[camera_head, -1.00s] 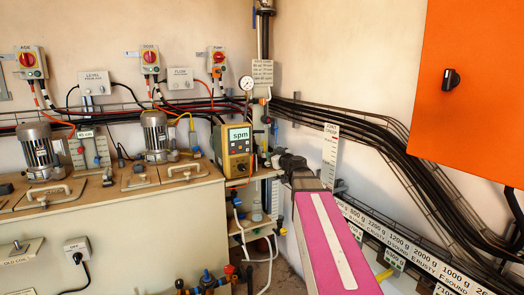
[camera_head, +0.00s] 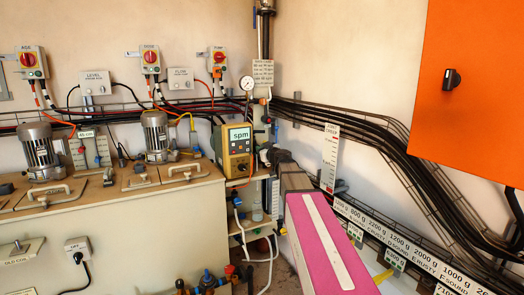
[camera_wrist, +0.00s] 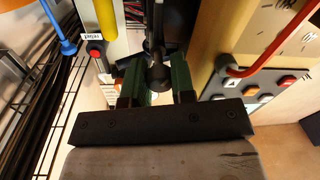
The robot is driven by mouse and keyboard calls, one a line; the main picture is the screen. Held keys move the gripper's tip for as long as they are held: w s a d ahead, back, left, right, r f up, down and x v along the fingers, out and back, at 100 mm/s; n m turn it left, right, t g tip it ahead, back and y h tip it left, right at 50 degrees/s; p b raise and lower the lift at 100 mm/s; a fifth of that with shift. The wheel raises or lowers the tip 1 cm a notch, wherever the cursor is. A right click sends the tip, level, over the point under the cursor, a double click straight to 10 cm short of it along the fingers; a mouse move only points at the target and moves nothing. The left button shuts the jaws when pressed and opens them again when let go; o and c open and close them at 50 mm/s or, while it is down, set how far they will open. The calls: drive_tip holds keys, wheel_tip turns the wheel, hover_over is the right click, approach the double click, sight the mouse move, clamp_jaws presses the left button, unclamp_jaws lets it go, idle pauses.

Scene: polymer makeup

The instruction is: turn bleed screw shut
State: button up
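My gripper (camera_wrist: 158,78) shows in the wrist view with its two green fingers apart. A dark round knob-like part on a dark stem (camera_wrist: 158,72) stands between the fingers. I cannot tell whether they touch it, nor whether it is the bleed screw; no screw label is readable. In the head view my gripper (camera_head: 274,156) is just right of the yellow-brown metering pump (camera_head: 236,150) with the "spm" display. My arm hides part of the pipework there.
In the wrist view, the pump's button panel (camera_wrist: 262,92) and a red tube (camera_wrist: 270,66) are close on the right. A red button (camera_wrist: 95,51) and a blue fitting (camera_wrist: 68,47) are at left. A pressure gauge (camera_head: 246,83) stands above the pump. Cables run along the right wall.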

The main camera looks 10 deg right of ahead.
clamp_jaws()
